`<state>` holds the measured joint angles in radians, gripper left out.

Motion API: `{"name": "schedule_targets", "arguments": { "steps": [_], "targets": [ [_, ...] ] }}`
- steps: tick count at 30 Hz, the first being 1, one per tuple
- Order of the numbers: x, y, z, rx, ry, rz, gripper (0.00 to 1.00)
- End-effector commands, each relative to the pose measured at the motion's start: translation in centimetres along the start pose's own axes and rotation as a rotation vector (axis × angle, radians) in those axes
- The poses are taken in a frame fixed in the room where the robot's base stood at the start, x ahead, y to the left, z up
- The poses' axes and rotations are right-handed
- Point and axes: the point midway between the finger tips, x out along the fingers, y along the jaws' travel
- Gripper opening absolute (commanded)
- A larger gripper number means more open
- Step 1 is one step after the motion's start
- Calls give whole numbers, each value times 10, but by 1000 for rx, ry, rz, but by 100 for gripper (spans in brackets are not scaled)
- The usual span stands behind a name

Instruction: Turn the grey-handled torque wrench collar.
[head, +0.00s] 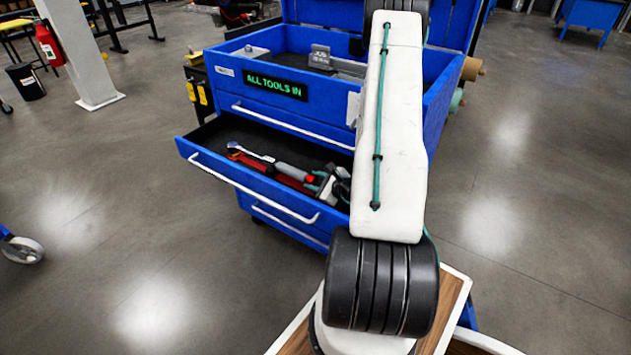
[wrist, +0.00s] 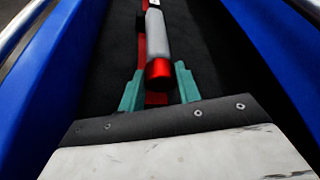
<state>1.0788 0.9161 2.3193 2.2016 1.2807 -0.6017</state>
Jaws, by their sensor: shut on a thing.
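The torque wrench lies in the open drawer of the blue tool cabinet, with its grey handle (head: 287,170) and a red collar (head: 311,179) at the end nearest my gripper. In the wrist view the grey handle (wrist: 157,35) runs away from me and the red collar (wrist: 159,72) faces me. My gripper (wrist: 159,80) has its teal fingers on both sides of the collar and is shut on it. In the head view my gripper (head: 325,184) is low inside the drawer, partly hidden by my arm.
The drawer (head: 250,188) has a dark liner and blue side walls close on both sides of my gripper. A red holder (wrist: 154,99) lies under the wrench. The cabinet display (head: 276,86) reads "ALL TOOLS IN".

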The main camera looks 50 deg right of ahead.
Motion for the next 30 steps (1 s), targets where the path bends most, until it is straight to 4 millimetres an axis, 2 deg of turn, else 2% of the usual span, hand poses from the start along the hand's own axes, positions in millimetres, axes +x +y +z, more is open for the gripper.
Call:
{"name": "schedule_targets", "arguments": {
  "steps": [13, 30],
  "targets": [
    [0, 3, -1, -232, 2, -95, 10],
    [0, 3, -1, -275, 1, -113, 10]
  ]
}}
